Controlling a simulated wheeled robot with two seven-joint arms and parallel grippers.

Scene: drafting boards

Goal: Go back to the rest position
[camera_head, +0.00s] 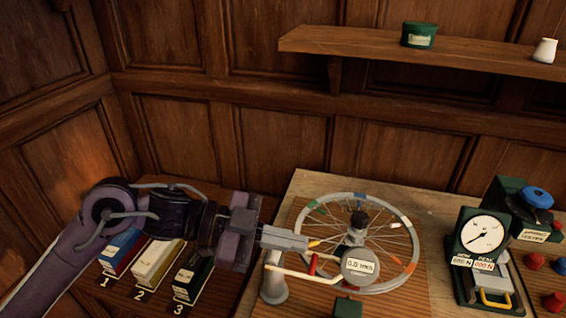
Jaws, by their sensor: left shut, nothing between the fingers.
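My left gripper (300,243) shows in the head view, its arm coming in from the left. Its fingers are shut with nothing between them and point right, toward the wheel. The spoked wheel (413,236) with coloured marks on its rim lies on the wooden board (433,268). The fingertips appear over or beside the wheel's left edge; I cannot tell whether they touch anything. A round gauge (360,266) reading about 0.0 stands at the wheel's front. My right gripper is not in view.
Numbered boxes, blue (121,249), yellow-white (155,262) and dark green (192,272), stand under my left arm. A dial gauge (482,234) and red knobs (554,301) are at the right. A shelf (380,48) holds a green tin (418,35) and a white jar (545,50).

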